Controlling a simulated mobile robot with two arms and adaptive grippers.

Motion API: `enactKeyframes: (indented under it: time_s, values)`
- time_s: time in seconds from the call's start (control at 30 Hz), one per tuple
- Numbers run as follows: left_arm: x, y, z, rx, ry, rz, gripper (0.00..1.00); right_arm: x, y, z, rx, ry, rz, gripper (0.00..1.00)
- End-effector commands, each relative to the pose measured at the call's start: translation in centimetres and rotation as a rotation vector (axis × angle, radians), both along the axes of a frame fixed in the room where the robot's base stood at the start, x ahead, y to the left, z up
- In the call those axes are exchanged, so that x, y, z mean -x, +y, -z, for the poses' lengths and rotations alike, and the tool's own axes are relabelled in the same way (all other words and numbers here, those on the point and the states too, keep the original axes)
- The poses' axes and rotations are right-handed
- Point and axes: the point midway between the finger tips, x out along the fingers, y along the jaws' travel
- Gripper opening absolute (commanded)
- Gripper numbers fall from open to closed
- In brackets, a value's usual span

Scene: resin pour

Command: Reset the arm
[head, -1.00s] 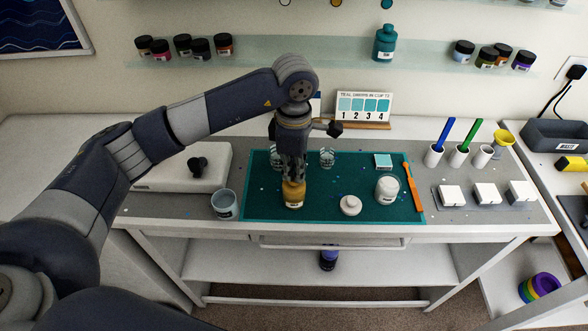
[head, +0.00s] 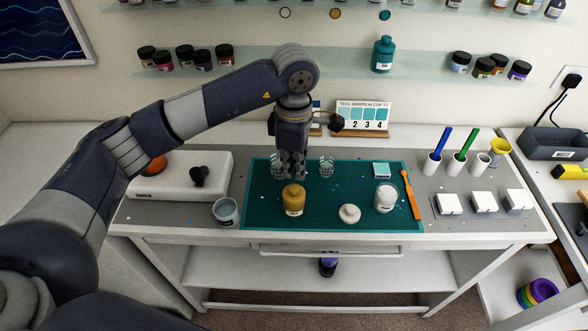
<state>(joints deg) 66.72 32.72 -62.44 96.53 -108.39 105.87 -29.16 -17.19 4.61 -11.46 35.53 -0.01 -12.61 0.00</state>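My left arm reaches in from the left. Its gripper (head: 291,175) points down over the teal mat (head: 330,219), a little above and behind the amber bottle (head: 293,200). The gripper is empty, its fingers look apart, and it is clear of the bottle. The bottle stands upright on the mat, its top now uncovered. The gripper partly hides the clear cup (head: 277,167) behind it. My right gripper is out of view.
On the mat are a second clear cup (head: 326,167), a white lid (head: 349,214), a white jar (head: 385,198) and an orange stick (head: 411,194). A grey-blue cup (head: 226,211) stands left of it. A card (head: 364,117) and a shelf (head: 300,60) with jars are behind.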

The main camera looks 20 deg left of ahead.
Motion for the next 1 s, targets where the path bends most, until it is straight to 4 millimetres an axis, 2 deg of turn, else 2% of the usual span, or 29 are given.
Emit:
enactKeyframes:
  time_s: [0.4, 0.77, 1.0]
  values:
    - [0.0, 0.0, -2.6, -0.001, 0.000, -0.001, 0.00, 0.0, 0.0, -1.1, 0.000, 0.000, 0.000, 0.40]
    - [0.0, 0.0, -2.7, -0.001, 0.000, -0.001, 0.00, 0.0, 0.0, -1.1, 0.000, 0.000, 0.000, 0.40]
    - [-0.1, 0.0, -4.5, 0.000, -0.002, -0.001, 0.00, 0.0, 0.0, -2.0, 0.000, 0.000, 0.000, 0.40]
